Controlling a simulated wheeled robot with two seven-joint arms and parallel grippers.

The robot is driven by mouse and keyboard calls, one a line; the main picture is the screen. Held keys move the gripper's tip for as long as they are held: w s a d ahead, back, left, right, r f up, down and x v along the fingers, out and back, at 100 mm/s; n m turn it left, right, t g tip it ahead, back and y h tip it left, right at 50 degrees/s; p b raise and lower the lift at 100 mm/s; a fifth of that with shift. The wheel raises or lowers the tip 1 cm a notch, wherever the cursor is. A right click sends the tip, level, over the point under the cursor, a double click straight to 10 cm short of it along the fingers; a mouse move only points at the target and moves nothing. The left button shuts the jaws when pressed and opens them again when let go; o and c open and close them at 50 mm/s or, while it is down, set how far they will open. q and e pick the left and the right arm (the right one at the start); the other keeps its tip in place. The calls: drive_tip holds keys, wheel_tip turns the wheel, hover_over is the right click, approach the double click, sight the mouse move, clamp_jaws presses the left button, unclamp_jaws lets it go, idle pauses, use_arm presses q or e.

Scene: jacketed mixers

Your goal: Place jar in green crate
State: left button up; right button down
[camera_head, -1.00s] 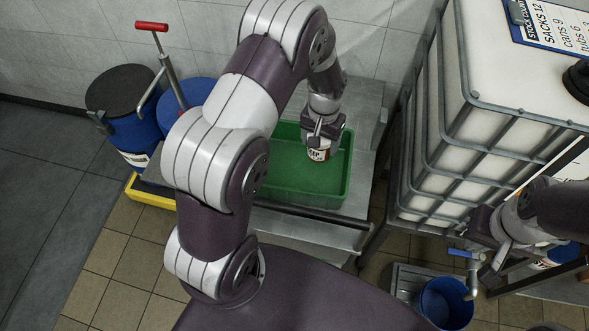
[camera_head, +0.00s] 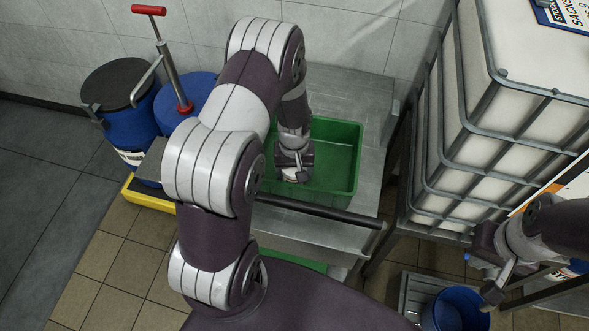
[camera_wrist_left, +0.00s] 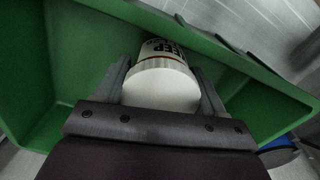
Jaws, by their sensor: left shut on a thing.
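The green crate (camera_head: 342,165) stands on a metal table, and its inside looks empty in the part that shows. My left gripper (camera_head: 292,170) is down at the crate's near part, shut on the jar (camera_head: 291,178). In the left wrist view the jar (camera_wrist_left: 162,82) has a white lid and a label with dark letters, and the left gripper's fingers (camera_wrist_left: 162,85) are on both sides of it. The green crate wall (camera_wrist_left: 235,62) lies just beyond it. I cannot tell whether the jar touches the crate floor. My right gripper (camera_head: 492,280) is at the lower right; its fingers are unclear.
The metal table (camera_head: 350,90) has free room behind the crate, and a dark rail (camera_head: 310,212) runs along its front. Blue drums (camera_head: 135,130) stand at left. A large caged white tank (camera_head: 500,130) is at right. A blue bucket (camera_head: 462,305) is at lower right.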

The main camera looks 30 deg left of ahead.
use_arm(q)
drive_tip(key=shift+f, duration=0.45)
drive_tip(key=shift+f, duration=0.2)
drive_tip(key=o, duration=1.2)
wheel_tip(320, 180, up, 13)
drive_tip(key=shift+s+d+f+b, duration=0.15)
drive_tip(key=shift+f+b, duration=0.05)
drive_tip(key=shift+b, duration=0.4)
drive_tip(key=s+d+r+m, duration=0.2)
drive_tip(key=s, duration=0.1)
drive_tip(key=s+d+r+m+t, duration=0.1)
drive_tip(key=s+d+r+m, duration=0.1)
drive_tip(key=s, duration=0.1)
drive_tip(key=s+d+r+m, duration=0.1)
drive_tip(key=s+d+m, duration=0.1)
drive_tip(key=s, duration=0.2)
drive_tip(key=shift+d+r, duration=0.1)
drive_tip(key=shift+r, duration=0.3)
